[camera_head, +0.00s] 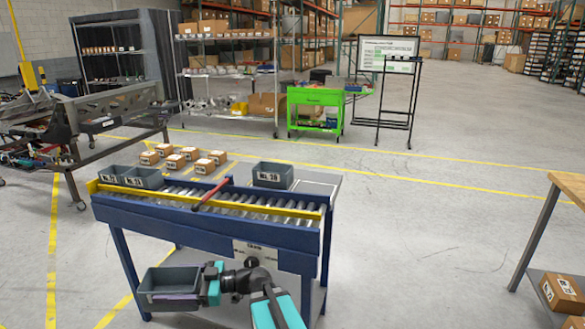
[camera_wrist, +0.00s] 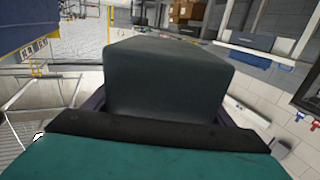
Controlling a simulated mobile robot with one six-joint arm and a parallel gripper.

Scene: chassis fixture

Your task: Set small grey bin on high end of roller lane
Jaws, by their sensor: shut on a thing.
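A small grey bin (camera_head: 166,279) is held low in front of the roller lane's left half, its open top facing up. My gripper (camera_head: 208,287) is shut on its right side. In the wrist view the bin's dark grey wall (camera_wrist: 165,75) fills the middle, between the jaws (camera_wrist: 165,125); the finger contact is partly hidden. The roller lane (camera_head: 262,206) has a blue frame, metal rollers and a yellow rail, and stands above and behind the held bin. I cannot tell clearly which end is higher.
A red bar (camera_head: 212,194) crosses the lane near its middle. Another grey bin (camera_head: 272,175) stands behind the lane's right part. Several cardboard boxes (camera_head: 186,156) lie behind its left part. A wooden table (camera_head: 570,187) is at the far right; floor between is clear.

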